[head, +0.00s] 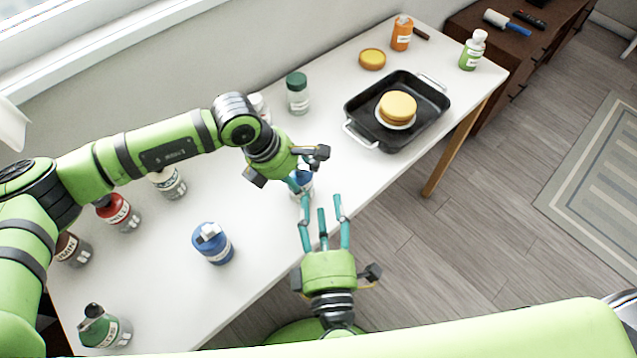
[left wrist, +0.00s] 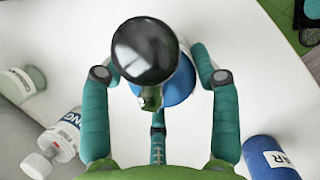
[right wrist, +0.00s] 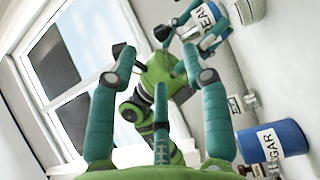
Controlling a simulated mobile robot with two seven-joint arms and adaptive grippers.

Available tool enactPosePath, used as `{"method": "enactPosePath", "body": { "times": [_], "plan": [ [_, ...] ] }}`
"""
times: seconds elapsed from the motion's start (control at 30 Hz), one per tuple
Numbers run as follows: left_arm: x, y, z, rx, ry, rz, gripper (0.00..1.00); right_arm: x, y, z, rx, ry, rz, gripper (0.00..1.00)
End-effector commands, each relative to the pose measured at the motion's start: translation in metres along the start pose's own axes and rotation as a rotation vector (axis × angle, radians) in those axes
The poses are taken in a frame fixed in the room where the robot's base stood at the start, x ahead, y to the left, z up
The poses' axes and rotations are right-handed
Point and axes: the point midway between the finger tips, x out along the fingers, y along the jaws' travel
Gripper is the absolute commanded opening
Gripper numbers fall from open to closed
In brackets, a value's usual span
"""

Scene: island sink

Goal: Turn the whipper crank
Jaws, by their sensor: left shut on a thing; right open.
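The whipper crank shows in the left wrist view as a round black knob (left wrist: 145,50) with a small green piece under it. Below it is a blue-topped jar (left wrist: 182,82), mostly hidden by the knob and fingers.
A blue jar (head: 212,244) stands left of the grippers on the white table (head: 270,225). A green-capped jar (head: 298,93) stands behind. A black pan (head: 432,108) holds round yellow-topped food (head: 397,106) at right.

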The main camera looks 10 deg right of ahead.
Motion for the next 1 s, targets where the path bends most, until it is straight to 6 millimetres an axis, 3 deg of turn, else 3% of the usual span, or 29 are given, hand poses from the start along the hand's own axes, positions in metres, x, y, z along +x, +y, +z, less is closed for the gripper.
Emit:
{"method": "enactPosePath", "body": {
  "times": [0.1, 0.3, 0.83, 1.0],
  "plan": [
    [0.003, -0.003, -0.004, -0.003, 0.008, -0.008, 0.25, -0.019, 0.000, 0.000, 0.000, 0.000, 0.000, 0.48],
    [0.003, -0.003, -0.003, -0.002, 0.008, -0.009, 0.25, -0.032, 0.001, 0.000, 0.001, 0.000, 0.003, 0.48],
    [0.003, -0.003, -0.002, -0.002, 0.006, -0.009, 0.25, -0.032, 0.001, 0.000, 0.001, 0.000, 0.003, 0.48],
    [0.003, -0.004, -0.002, -0.002, 0.005, -0.009, 0.25, -0.022, -0.007, 0.003, -0.011, 0.041, -0.014, 0.48]
  ]
}}
